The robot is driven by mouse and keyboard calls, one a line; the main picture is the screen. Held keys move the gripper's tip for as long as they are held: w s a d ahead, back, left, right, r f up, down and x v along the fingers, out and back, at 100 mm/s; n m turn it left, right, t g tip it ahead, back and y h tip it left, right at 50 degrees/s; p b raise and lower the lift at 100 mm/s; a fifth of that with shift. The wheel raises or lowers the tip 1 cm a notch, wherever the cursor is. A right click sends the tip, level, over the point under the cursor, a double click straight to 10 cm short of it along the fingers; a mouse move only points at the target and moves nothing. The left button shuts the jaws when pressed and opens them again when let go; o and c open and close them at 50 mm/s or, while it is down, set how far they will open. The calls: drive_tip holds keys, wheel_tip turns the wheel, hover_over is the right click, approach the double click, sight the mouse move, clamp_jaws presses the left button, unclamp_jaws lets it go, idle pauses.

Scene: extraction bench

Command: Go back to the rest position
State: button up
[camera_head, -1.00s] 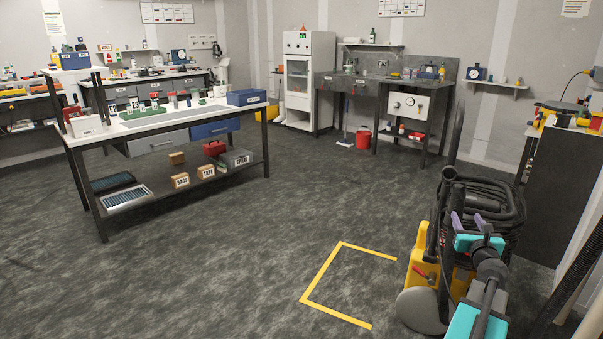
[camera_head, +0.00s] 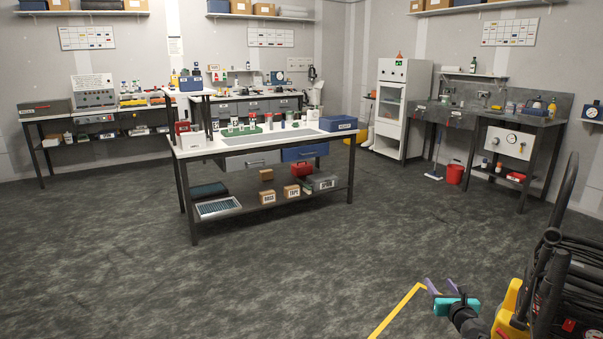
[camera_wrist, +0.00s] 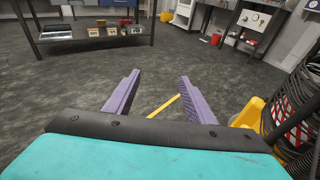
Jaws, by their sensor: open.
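My gripper (camera_head: 440,287) is at the lower right of the head view, low over the open floor. In the wrist view its two purple fingers (camera_wrist: 153,96) stand apart with nothing between them. A yellow floor line (camera_head: 397,311) runs just left of it, and the same line shows between and beyond the fingers in the wrist view (camera_wrist: 163,106). No object is held.
A yellow machine with black coiled hose (camera_head: 508,306) stands close right of my gripper. A workbench (camera_head: 228,147) with bottles, boxes and a lower shelf stands mid-room. A red bucket (camera_head: 455,174) sits by the sink bench (camera_head: 468,122). The grey floor (camera_head: 290,270) between is clear.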

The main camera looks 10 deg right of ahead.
drive_tip(key=w+a+f+n+g+y+p, duration=0.1)
drive_tip(key=w+a+f+n+y+p, duration=0.3)
drive_tip(key=a, duration=0.8)
drive_tip(key=a+f+n+g+y, duration=0.1)
drive_tip(key=a+f+n+y, duration=0.15)
drive_tip(key=a+f, duration=0.65)
drive_tip(key=s+a+f+n+g+y+p, duration=0.1)
drive_tip(key=s+a+f+n+g, duration=0.15)
drive_tip(key=a, duration=0.55)
drive_tip(key=s+a+f+n+g+y+p, duration=0.15)
drive_tip(key=s+a+n, duration=0.25)
drive_tip(key=a, duration=0.4)
drive_tip(key=s+a+f+n+g+p, duration=0.2)
drive_tip(key=s+a+f+n, duration=0.1)
drive_tip(key=a, duration=0.4)
drive_tip(key=s+a+f+n+g+p, duration=0.1)
drive_tip(key=s+a+f+n+g, duration=0.2)
drive_tip(key=s, duration=0.4)
drive_tip(key=s+a+f+n+g+p, duration=0.1)
drive_tip(key=s+a+f+n+g, duration=0.2)
drive_tip(key=s, duration=0.4)
drive_tip(key=s+a+f+n+g+p, duration=0.1)
drive_tip(key=s+a+f+n, duration=0.1)
drive_tip(key=s+a+n, duration=0.3)
drive_tip(key=s+d+n+g+h, duration=0.4)
drive_tip(key=s+d+n, duration=0.5)
drive_tip(key=s+n, duration=0.3)
drive_tip(key=shift+s+d+g+h, duration=0.4)
drive_tip(key=shift+s+g, duration=0.3)
drive_tip(key=shift+s, duration=0.5)
